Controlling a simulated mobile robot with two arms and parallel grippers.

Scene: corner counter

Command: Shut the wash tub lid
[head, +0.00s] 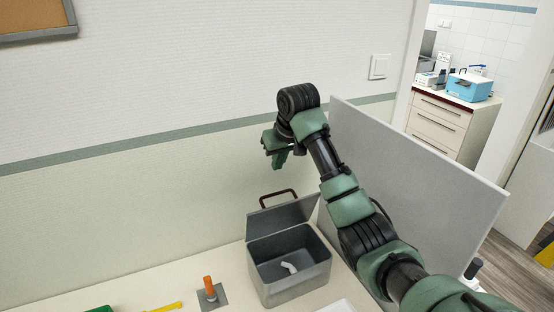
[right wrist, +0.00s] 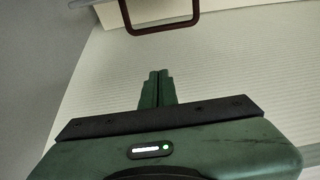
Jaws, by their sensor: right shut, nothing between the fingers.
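The wash tub (head: 296,286) is a grey box on the counter in the head view. Its grey lid (head: 283,217) stands open, raised at the back, with a dark red-brown handle (head: 279,195) on its upper edge. A small white object (head: 289,268) lies inside the tub. My right gripper (head: 278,160) is above and behind the lid, near the wall, shut and empty. In the right wrist view its closed fingers (right wrist: 157,88) point toward the handle (right wrist: 162,22), with a gap between them. My left gripper is not in view.
A grey upright panel (head: 432,190) stands right of the tub, beside my right arm. An orange peg on a grey base (head: 211,295) and a yellow item (head: 166,307) lie to the left on the counter (head: 130,300). The wall rises directly behind.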

